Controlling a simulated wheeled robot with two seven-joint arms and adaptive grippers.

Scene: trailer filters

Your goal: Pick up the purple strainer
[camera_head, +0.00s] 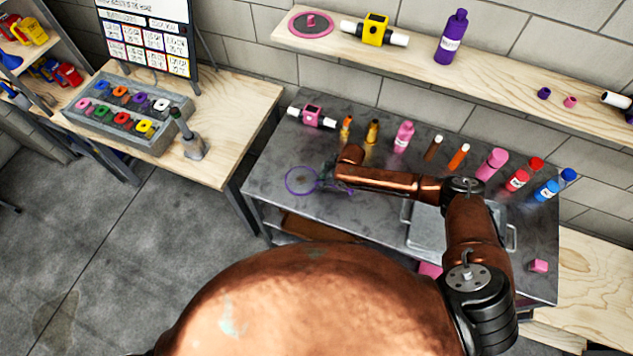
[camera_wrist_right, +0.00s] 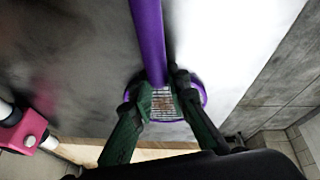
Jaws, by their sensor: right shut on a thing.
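The purple strainer (camera_head: 301,181) shows as a thin purple ring at the left end of the grey metal table (camera_head: 262,178). My right gripper (camera_head: 330,170) is at the right side of this ring, partly hidden by its own wrist. In the right wrist view, a thick purple bar of the strainer (camera_wrist_right: 148,35) runs from the top edge down to between the green fingers of my right gripper (camera_wrist_right: 163,85). The fingers are closed on the strainer, and a round purple rim with a mesh shows around and between them. I cannot tell whether the strainer touches the table. My left gripper is out of view.
A pink block with white ends (camera_head: 312,116) lies behind the strainer. Several bottles, including a pink one (camera_head: 403,137), stand along the table's back. A metal tray (camera_head: 425,228) lies under my right arm. The wooden table (camera_head: 235,115) at left holds a grey tray (camera_head: 90,127).

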